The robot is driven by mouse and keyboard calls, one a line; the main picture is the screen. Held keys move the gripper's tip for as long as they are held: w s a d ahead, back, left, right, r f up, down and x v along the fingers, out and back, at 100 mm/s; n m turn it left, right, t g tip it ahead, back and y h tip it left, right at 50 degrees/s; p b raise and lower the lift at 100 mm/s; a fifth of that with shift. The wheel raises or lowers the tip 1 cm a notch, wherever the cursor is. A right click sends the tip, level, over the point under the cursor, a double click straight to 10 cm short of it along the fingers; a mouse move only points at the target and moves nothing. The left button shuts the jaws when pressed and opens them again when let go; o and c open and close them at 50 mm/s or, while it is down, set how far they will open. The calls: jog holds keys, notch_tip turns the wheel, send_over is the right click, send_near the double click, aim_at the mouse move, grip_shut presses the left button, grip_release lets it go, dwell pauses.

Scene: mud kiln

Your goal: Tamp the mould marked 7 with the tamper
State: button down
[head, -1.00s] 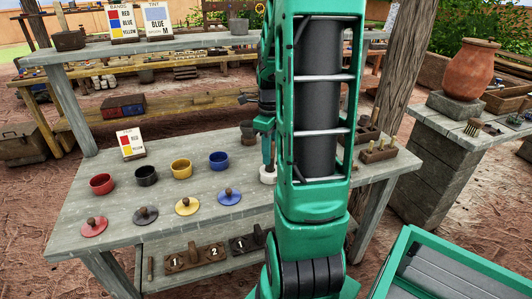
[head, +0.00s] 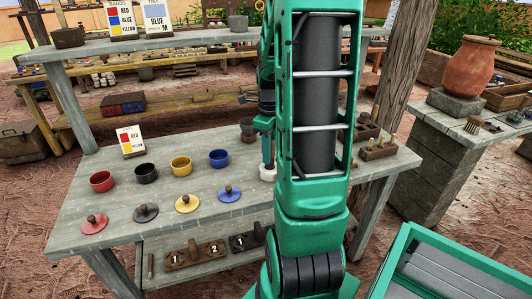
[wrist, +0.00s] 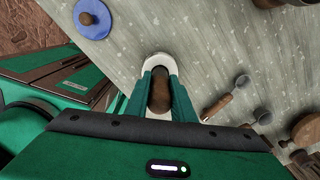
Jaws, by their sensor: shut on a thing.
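My gripper (head: 267,152) is over the right part of the grey bench, partly hidden behind my green arm in the head view. In the wrist view its green fingers (wrist: 160,95) are shut on the brown wooden handle of the tamper (wrist: 160,92). The tamper's pale round foot (head: 267,173) shows just below the fingers, at or close above the bench top; I cannot tell if it touches. Wooden mould blocks (head: 195,255) lie on the lower shelf, with the marks 1 and 2 readable. Another block (head: 245,240) is partly hidden by my arm. I cannot make out a mark 7.
On the bench (head: 150,215) stand red, black, yellow and blue cups (head: 181,166), each with a knobbed lid in front. A colour card (head: 131,141) stands behind them. Wooden holders (head: 376,150) are at the right end. Small handled tools (wrist: 225,101) lie right of my gripper.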

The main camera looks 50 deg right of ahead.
jog(key=shift+r, duration=0.1)
jog(key=shift+r, duration=4.15)
